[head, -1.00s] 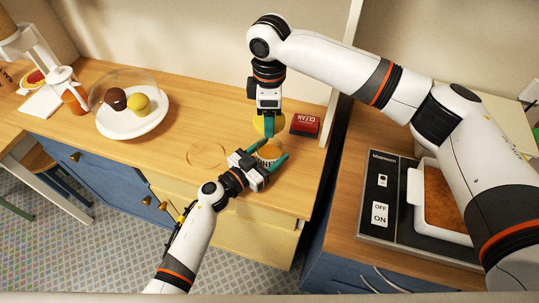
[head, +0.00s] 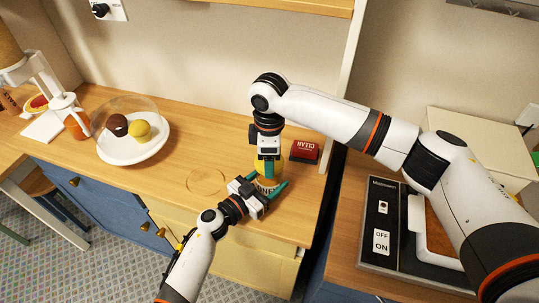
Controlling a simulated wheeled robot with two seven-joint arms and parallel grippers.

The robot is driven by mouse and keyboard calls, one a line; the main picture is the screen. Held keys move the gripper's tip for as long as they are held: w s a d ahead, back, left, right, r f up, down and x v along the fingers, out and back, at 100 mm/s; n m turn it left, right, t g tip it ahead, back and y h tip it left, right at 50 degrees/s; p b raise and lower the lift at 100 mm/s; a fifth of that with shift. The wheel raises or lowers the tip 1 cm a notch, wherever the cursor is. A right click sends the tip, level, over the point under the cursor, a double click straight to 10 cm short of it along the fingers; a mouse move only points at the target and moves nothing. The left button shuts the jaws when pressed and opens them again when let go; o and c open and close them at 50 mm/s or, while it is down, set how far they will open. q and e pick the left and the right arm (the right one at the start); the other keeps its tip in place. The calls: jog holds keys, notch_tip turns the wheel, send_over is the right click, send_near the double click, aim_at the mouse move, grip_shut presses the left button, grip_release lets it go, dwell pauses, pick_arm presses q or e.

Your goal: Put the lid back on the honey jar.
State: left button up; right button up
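The honey jar (head: 264,184) stands near the front of the wooden counter, mostly hidden by my grippers. My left gripper (head: 266,185) has its two green fingers on either side of the jar, apparently shut on it; contact is hard to see. My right gripper (head: 268,170) points down from above and is shut on the yellow lid (head: 257,165). The lid is over or just behind the jar's mouth. I cannot tell whether lid and jar touch.
A red box (head: 305,151) lies close to the right of the lid. A thin round outline (head: 206,181) is on the counter to the left. A white plate (head: 134,150) with a clear dome stands further left. A switch panel (head: 382,220) is at right.

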aim_at(269, 183)
jog(key=shift+f, duration=0.85)
jog(key=shift+f, duration=0.55)
